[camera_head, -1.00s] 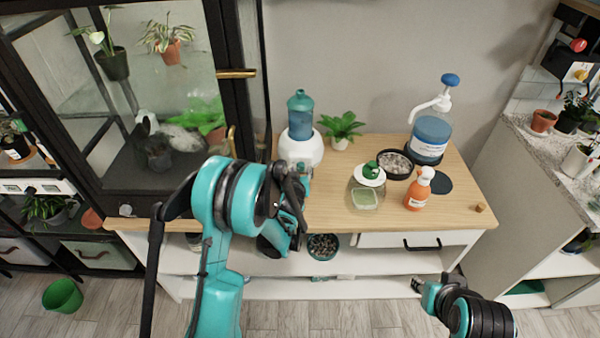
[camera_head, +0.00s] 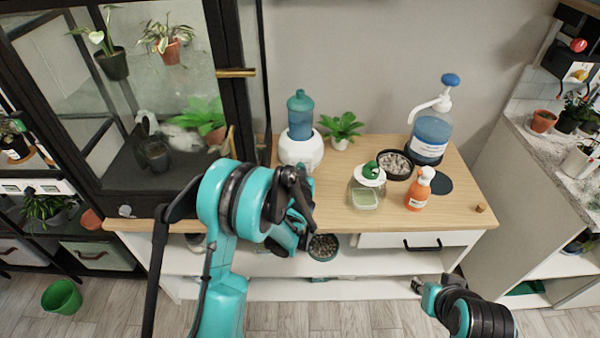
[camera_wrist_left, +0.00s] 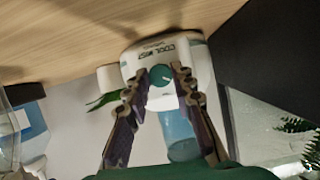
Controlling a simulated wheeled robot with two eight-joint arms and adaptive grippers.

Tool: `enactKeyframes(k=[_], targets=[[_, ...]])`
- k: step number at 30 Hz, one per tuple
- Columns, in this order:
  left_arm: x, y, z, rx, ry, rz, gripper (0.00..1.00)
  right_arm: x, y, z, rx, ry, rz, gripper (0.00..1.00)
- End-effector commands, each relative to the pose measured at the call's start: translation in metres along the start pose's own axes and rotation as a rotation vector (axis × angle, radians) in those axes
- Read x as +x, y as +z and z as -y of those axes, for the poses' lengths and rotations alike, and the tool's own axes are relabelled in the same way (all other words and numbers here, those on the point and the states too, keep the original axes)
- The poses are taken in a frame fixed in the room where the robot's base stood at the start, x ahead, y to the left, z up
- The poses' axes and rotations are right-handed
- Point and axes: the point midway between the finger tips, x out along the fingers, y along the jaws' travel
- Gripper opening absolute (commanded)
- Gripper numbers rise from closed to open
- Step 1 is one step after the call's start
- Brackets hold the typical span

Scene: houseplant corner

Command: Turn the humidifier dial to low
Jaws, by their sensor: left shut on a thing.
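The humidifier (camera_head: 301,151) has a round white base and a teal-blue bottle on top. It stands at the back left of the wooden table. In the left wrist view the humidifier (camera_wrist_left: 140,62) appears upside down, with "COOL MIST" lettering and a teal dial (camera_wrist_left: 160,76) with a small pale mark; the dial's setting is not readable. My left gripper (camera_wrist_left: 160,80) has its fingers on either side of the dial and is shut on it. In the head view my left gripper (camera_head: 304,174) is at the humidifier's front, partly hidden by its own wrist. My right gripper (camera_head: 418,286) is low, away from the table.
On the table (camera_head: 330,205) are a potted plant (camera_head: 341,128), a large blue pump bottle (camera_head: 431,135), a black bowl of pebbles (camera_head: 396,166), a green-topped jar (camera_head: 368,182) and an orange spray bottle (camera_head: 419,190). A glass cabinet (camera_head: 235,110) stands close on the left.

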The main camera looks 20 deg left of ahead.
Motion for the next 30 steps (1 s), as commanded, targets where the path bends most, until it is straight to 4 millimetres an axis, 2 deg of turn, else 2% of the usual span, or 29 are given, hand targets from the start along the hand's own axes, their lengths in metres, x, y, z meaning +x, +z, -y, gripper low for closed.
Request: enactKeyframes(k=[18,30], targets=[[0.0008,0.0008,-0.0064,0.537,-0.226,0.023,0.0,0.0019,0.0014,0.0,0.0,0.0,0.0,0.32],[0.0016,0.0018,-0.0072,0.795,-0.336,0.036,0.0,0.0019,0.0014,0.0,0.0,0.0,0.0,0.32]])
